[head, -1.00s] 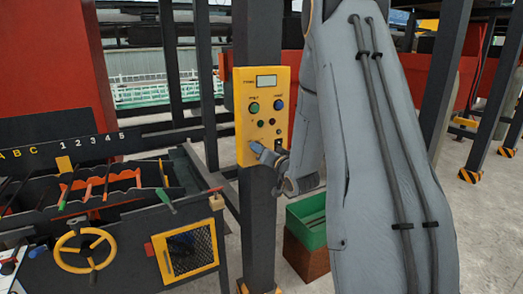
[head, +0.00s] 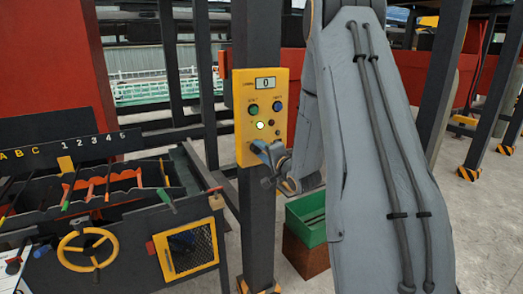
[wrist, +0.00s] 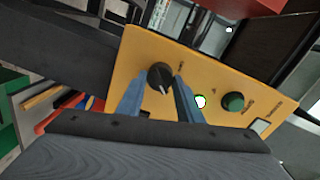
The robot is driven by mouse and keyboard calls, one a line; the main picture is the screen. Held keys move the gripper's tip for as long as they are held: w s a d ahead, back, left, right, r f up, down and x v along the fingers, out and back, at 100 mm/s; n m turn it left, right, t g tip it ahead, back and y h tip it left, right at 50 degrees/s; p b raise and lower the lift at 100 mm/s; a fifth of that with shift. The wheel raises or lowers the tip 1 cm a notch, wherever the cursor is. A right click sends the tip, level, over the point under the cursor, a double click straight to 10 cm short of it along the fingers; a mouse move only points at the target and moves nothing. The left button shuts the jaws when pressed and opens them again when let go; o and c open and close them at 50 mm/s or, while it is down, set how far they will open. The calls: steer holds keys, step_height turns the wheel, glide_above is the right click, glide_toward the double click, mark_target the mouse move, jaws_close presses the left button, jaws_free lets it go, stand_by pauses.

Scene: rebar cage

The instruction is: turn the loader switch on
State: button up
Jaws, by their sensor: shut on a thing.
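The loader switch is a black rotary knob (wrist: 159,76) with a white pointer mark, low on the yellow control panel (head: 245,133). In the head view my gripper hides the knob. My gripper (wrist: 160,88) is shut on it, one blue-grey finger on each side. In the head view my gripper (head: 262,149) reaches the panel's lower part from the right. The panel's display (head: 265,84) reads 0. A small lamp (head: 260,125) glows whitish green, and it also shows lit in the wrist view (wrist: 200,102).
The panel is fixed to a dark post (head: 257,220). A green button (head: 254,110) and a blue button (head: 278,107) sit above the knob. A dark workbench with a yellow handwheel (head: 87,250) stands left. A green bin (head: 307,217) stands behind my arm.

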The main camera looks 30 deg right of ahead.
steer(key=shift+m, duration=0.3)
stand_by(0.4)
steer(key=o, duration=1.1)
steer(key=shift+c, duration=0.2)
steer(key=s+b, duration=0.2)
steer(key=s, duration=0.6)
steer(key=shift+d+r, duration=0.15)
steer(key=shift+r, duration=0.05)
steer(key=shift+w, duration=0.1)
